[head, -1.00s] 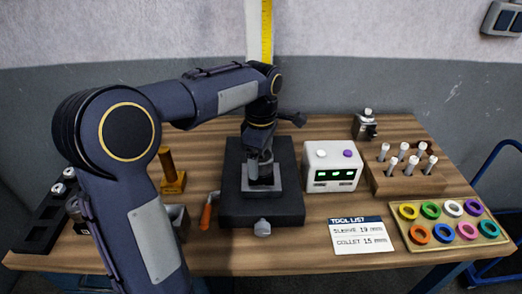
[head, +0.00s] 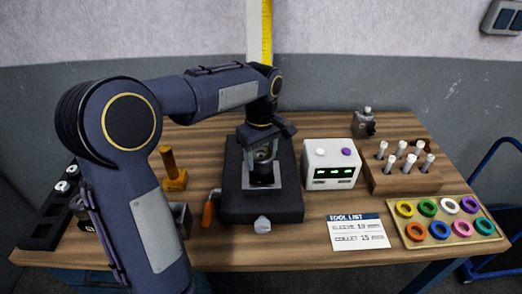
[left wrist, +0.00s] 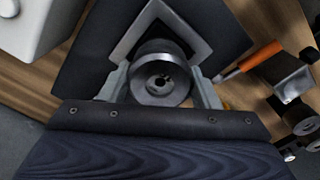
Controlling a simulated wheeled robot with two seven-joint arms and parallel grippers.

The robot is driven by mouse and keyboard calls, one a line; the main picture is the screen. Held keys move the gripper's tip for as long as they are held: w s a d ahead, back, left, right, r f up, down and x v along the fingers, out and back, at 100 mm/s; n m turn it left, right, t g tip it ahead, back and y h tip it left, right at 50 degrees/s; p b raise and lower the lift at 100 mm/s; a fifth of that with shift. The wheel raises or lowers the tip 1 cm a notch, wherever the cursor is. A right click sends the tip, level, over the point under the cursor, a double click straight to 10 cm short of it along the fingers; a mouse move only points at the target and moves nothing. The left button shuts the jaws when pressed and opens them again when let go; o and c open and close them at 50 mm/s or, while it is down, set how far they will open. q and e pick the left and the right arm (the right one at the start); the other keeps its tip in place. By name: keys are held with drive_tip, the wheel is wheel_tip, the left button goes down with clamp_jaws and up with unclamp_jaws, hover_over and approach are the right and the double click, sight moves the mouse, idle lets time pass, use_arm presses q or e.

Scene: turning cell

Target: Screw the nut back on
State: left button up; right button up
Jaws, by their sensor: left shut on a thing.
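The nut (left wrist: 162,82) is a dark grey round piece with a hole in its face, seen in the left wrist view. My left gripper (left wrist: 162,88) is shut on it, one finger on each side. The nut sits at the square metal block (left wrist: 190,27) on the black base plate (left wrist: 90,55). In the head view my left gripper (head: 262,150) is over the middle of the black base plate (head: 283,208), and the nut is small there. How far the nut is threaded cannot be seen. My right gripper is not in view.
An orange-handled tool (head: 208,211) lies left of the base plate. A white box with green lights (head: 330,166) stands to its right. Further right are a wooden rack of pins (head: 402,182), a tray of coloured rings (head: 460,238) and a tool list card (head: 358,232).

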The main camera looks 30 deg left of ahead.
use_arm(q)
drive_tip(key=m, duration=0.2)
drive_tip(key=shift+m, duration=0.4)
drive_tip(key=m+p, duration=0.1)
drive_tip(key=m, duration=0.3)
drive_tip(key=shift+r+p, duration=0.15)
drive_tip(key=shift+p, duration=0.25)
drive_tip(key=shift+m, duration=1.2)
drive_tip(key=shift+m+p, duration=0.5)
drive_tip(key=shift+m, duration=1.2)
drive_tip(key=o, duration=1.1)
